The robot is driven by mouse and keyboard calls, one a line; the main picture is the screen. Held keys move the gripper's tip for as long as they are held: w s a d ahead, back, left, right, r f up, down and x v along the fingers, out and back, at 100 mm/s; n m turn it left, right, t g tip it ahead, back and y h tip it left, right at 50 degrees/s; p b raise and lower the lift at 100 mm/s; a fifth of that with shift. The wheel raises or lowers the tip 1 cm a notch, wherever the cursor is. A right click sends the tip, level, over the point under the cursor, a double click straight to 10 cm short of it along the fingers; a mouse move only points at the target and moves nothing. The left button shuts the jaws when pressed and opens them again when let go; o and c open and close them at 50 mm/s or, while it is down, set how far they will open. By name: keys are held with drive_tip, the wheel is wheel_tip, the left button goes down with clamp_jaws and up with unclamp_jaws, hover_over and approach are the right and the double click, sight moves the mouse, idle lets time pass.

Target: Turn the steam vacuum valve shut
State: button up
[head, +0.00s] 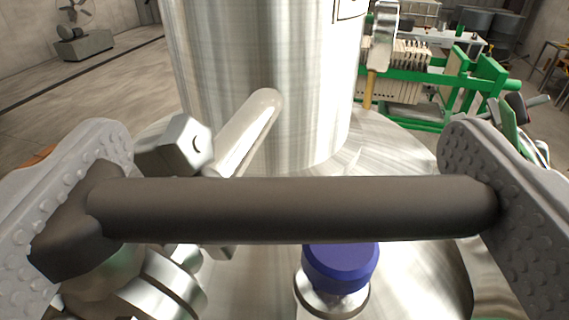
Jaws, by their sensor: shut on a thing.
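A dark brown-grey bar (300,208) lies across the front of the view, and it looks like the handle of the steam vacuum valve. Its left end meets a thicker dark joint beside a metal valve body (150,290). My gripper (290,205) has one studded grey pad at each end of the bar, and both pads press against it. The gripper is shut on the handle lengthwise. The lower part of the valve is partly hidden behind the bar and the left pad.
A large steel tank column (262,60) rises right behind the handle from a domed steel top. A blue cap (340,266) on a metal fitting stands just below the bar. A metal pipe (250,130) and hex fitting (178,147) stand behind it. Green-framed machinery (430,85) is at back right.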

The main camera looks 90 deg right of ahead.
drive_tip(key=shift+a+r+m+g+p, duration=0.2)
drive_tip(key=shift+a+m+g+p, duration=0.35)
drive_tip(key=shift+g+p, duration=0.3)
drive_tip(key=shift+w+a+g+p, duration=0.1)
drive_tip(key=shift+g+p, duration=0.15)
drive_tip(key=shift+p, duration=0.1)
drive_tip(key=shift+f+m+g, duration=0.15)
drive_tip(key=shift+m+g, duration=0.15)
drive_tip(key=shift+m, duration=0.05)
drive_tip(key=o, duration=1)
drive_tip(key=shift+o, duration=0.2)
drive_tip(key=shift+f, duration=0.1)
